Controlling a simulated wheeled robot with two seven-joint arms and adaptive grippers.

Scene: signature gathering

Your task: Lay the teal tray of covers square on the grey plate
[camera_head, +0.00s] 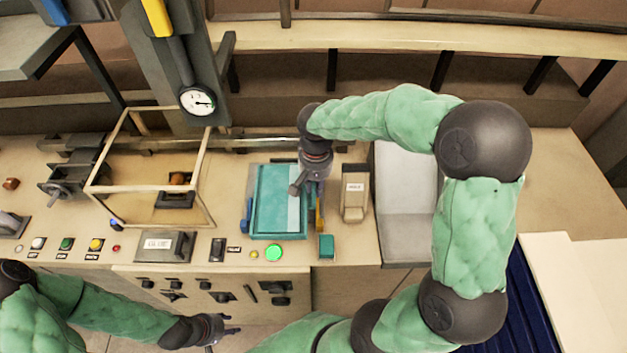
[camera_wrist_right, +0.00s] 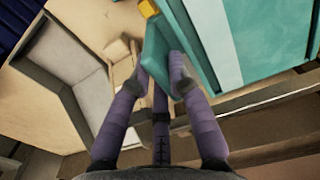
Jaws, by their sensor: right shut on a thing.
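The teal tray (camera_head: 262,236) lies over the bench with covers inside, one a pale strip. Its sides look roughly in line with the bench front. A narrow grey edge (camera_head: 248,208) shows at its left, which looks like the grey plate; the tray hides most of it. I cannot tell whether the tray rests on it. My right gripper (camera_head: 303,187) is at the tray's right side. In the right wrist view its fingers (camera_wrist_right: 163,82) are shut on a teal upright part of the tray (camera_wrist_right: 155,48). My left gripper (camera_head: 228,326) is low at the front, open and empty.
A yellow and blue piece (camera_head: 319,212) stands at the tray's right. Beyond are a tan box (camera_head: 355,193) and a grey-white bin (camera_head: 406,200). A framed guard (camera_head: 150,188) stands left. A green button (camera_head: 274,253) and a small teal block (camera_head: 326,246) are in front.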

